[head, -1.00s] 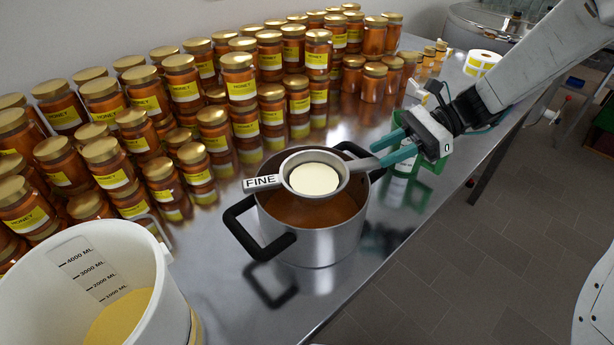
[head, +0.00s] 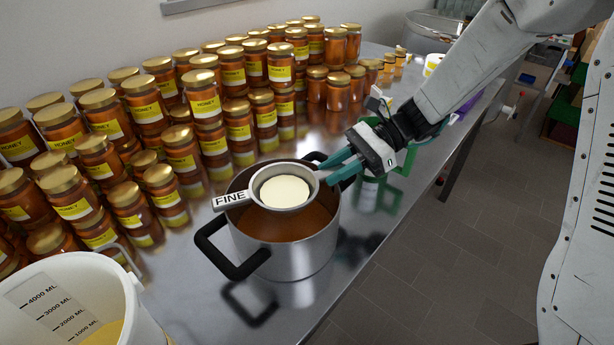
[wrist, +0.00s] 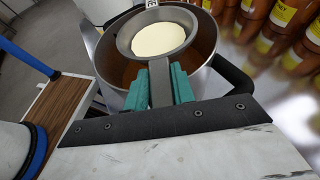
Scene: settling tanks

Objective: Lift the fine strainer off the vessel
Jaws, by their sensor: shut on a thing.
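The fine strainer (head: 283,192) is a grey metal ring with a pale cream disc inside and a tab labelled FINE. It lies level over the mouth of the vessel (head: 290,258), a steel pot with black handles and amber-brown contents. I cannot tell whether it touches the rim or sits just above it. My gripper (head: 331,172) is shut on the strainer's handle, on the right side of the pot. In the wrist view, the teal fingers (wrist: 160,88) stand either side of the grey handle, and the strainer (wrist: 158,40) extends over the pot.
Rows of honey jars (head: 205,105) stand close behind and left of the pot. A white graduated bucket (head: 75,300) stands at the front left. A green frame (head: 402,162) is behind my gripper. Bare steel table (head: 300,320) shows in front of the pot.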

